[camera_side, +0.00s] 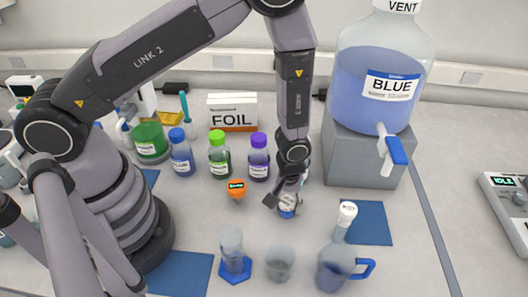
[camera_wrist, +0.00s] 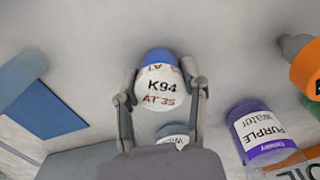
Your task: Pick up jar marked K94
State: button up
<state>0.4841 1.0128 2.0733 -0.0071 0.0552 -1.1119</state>
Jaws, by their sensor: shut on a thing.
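The jar marked K94 (camera_wrist: 160,87) has a white top printed "K94" and "AT 35", with blue showing at its upper edge in the wrist view. My gripper (camera_wrist: 159,95) has one finger on each side of it and is shut on it. In the side view the jar (camera_side: 288,211) is small, white and blue, and partly hidden by my gripper (camera_side: 285,199). It appears at or close to the bench top; I cannot tell whether it touches the bench.
A purple-capped bottle (camera_side: 259,157) and an orange-capped jar (camera_side: 236,190) stand to the left. A flask with a blue handle (camera_side: 333,268), a beaker (camera_side: 280,264) and a cylinder (camera_side: 233,250) stand in front. A large blue carboy (camera_side: 377,75) sits on a grey block behind right.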

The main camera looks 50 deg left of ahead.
jog(key=shift+c, duration=1.1)
jog(key=shift+r, duration=0.1)
